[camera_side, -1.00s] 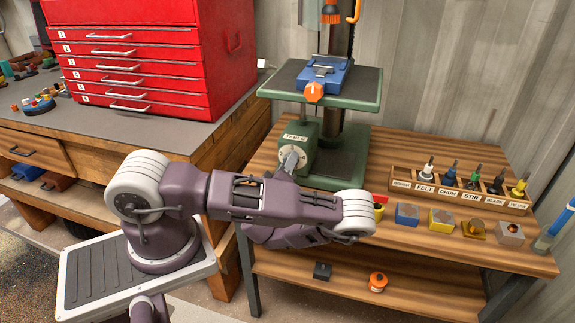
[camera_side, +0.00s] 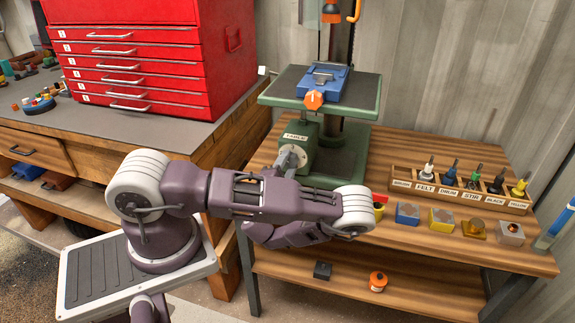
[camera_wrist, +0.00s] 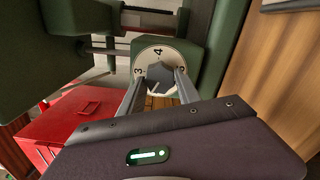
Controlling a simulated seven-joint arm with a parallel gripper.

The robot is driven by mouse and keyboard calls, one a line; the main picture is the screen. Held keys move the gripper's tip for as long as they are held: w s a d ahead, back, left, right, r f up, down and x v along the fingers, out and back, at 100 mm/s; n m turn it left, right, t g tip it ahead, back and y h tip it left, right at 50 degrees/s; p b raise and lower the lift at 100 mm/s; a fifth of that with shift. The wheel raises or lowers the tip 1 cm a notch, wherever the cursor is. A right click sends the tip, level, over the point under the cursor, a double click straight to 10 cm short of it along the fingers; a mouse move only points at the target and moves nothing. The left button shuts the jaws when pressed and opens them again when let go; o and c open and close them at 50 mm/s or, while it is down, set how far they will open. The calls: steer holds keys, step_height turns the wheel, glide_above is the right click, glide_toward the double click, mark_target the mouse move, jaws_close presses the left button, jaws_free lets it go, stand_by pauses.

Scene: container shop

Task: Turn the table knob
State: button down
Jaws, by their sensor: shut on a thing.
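The table knob is a grey grip (camera_wrist: 160,73) on a white numbered dial (camera_wrist: 178,54), on the green drill press body in the wrist view. The figures 3 and 4 show on the dial. In the side view the dial (camera_side: 288,156) sits below the "TABLE" label (camera_side: 296,137). My gripper (camera_wrist: 163,81) has its two fingers on either side of the knob and is shut on it. In the side view my arm hides part of the knob and fingers.
The press's green table (camera_side: 364,98) carries a blue vise (camera_side: 326,85) and an orange knob (camera_side: 314,100) above my gripper. A wooden rack (camera_side: 460,190) of labelled tools and several small blocks stand to the right. A red drawer cabinet (camera_side: 150,60) stands left.

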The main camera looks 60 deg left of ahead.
steer(key=shift+n, duration=1.6)
steer(key=c, duration=0.9)
jaws_free()
steer(key=shift+o, duration=0.2)
steer(key=v, duration=0.7)
steer(key=shift+d, duration=0.1)
